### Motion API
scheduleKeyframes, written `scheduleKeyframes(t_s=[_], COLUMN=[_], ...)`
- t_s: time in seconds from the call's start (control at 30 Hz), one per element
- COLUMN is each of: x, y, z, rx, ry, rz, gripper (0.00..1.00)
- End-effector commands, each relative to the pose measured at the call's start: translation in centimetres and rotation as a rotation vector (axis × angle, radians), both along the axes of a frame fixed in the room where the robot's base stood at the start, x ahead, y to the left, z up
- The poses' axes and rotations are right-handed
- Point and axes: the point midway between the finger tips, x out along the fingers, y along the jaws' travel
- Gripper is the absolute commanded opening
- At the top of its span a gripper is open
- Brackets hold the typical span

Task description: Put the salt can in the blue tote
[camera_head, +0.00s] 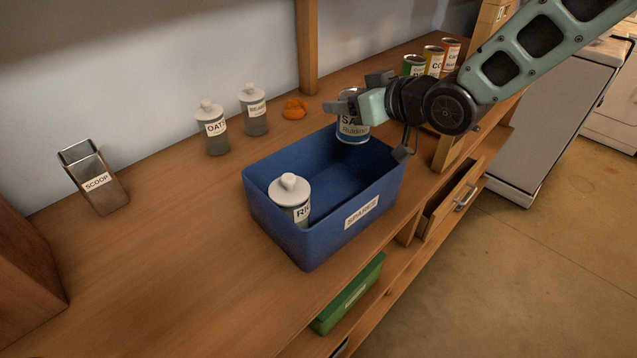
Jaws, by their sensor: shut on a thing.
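The OATS jar (213,129), BEANS jar (254,112) and an orange lump (295,109) stand behind the tote. The SCOOP holder (94,178) is far left. Several cans (433,61) stand back right. A green bin (348,296) is below. The counter left of the tote is clear.

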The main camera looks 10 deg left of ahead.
Motion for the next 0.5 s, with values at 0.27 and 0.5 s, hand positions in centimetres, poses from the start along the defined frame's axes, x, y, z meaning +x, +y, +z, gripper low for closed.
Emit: scheduleKeyframes(t_s=[0.27, 0.5], x=[-0.1, -0.1], y=[0.0, 0.0], z=[-4.6, -6.9], rx=[-0.002, -0.002], ry=[0.004, 0.004], rz=[0.001, 0.001], gripper=[0.26, 0.26])
